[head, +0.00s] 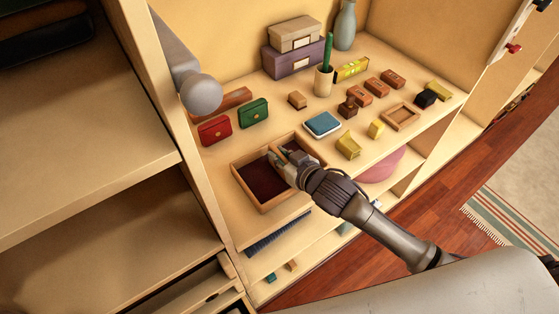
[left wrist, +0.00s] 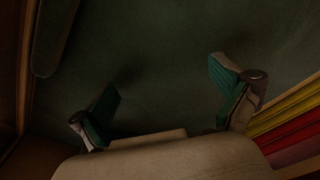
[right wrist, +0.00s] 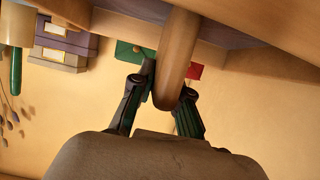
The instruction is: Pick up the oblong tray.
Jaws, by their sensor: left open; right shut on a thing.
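The oblong tray (head: 239,180) is a shallow wooden tray with a dark reddish-brown lining, on the wardrobe shelf near its front edge. My right gripper (head: 280,160) reaches in from the lower right and is shut on the tray's rim. In the right wrist view, the fingers (right wrist: 170,95) sit on either side of the rounded wooden rim (right wrist: 178,50). Whether the tray is clear of the shelf, I cannot tell. My left gripper (left wrist: 165,82) is open and empty over a dark green surface; it does not show in the head view.
Behind the tray stand a red purse (head: 215,130) and a green purse (head: 253,113). To its right are a blue-topped box (head: 322,124), yellow pieces (head: 348,146) and a small square wooden tray (head: 401,117). A wooden upright (head: 168,120) bounds the shelf at left.

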